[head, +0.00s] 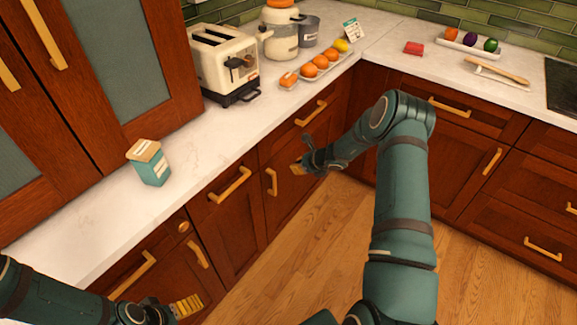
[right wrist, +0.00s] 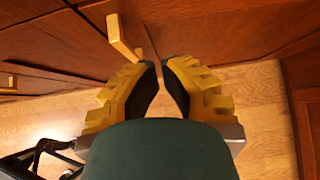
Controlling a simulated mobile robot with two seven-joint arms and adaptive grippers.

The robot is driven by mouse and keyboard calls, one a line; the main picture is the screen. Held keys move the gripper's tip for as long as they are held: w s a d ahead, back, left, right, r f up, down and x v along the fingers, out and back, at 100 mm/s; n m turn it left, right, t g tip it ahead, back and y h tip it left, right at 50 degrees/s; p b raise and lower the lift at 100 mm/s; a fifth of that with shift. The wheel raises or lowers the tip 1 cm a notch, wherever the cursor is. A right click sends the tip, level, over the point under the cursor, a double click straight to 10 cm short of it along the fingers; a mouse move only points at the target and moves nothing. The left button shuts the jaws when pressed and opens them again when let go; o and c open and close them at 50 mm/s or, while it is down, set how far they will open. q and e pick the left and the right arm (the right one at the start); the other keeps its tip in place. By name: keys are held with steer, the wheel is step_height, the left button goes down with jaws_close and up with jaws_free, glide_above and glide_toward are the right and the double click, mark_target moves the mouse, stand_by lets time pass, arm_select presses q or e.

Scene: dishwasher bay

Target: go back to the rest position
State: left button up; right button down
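My right gripper (head: 298,168) is in front of the lower cabinet doors, below the counter edge. It also shows in the right wrist view (right wrist: 162,75), where its yellow fingers with dark pads come nearly together at the tips. Nothing shows between them. My left gripper (head: 186,306) is at the bottom left, low in front of the cabinets. Only its yellow ridged finger part shows clearly, and I cannot make out a gap. I see no object held in either gripper.
A cabinet handle (right wrist: 122,38) is close to the right fingers. The wood floor (head: 300,250) is clear.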

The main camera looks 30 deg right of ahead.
steer(key=shift+v, duration=1.75)
steer(key=shift+s+f, duration=0.1)
steer(key=s+a+f+n+g, duration=0.25)
steer(key=s+a+n, duration=0.25)
steer(key=a, duration=0.3)
steer(key=s+a+f+n+g, duration=0.2)
steer(key=s+a+n+g, duration=0.1)
steer(key=s+a+n, duration=0.4)
steer(key=s+a+r+n+g, duration=0.1)
steer(key=s+a+r+n, duration=0.1)
steer(key=s+a+n, duration=1.2)
steer(key=a+n, duration=0.3)
steer(key=n, duration=0.1)
steer(key=shift+s+r+g, duration=0.25)
steer(key=shift+r+g, duration=0.1)
steer(key=shift+r, duration=0.05)
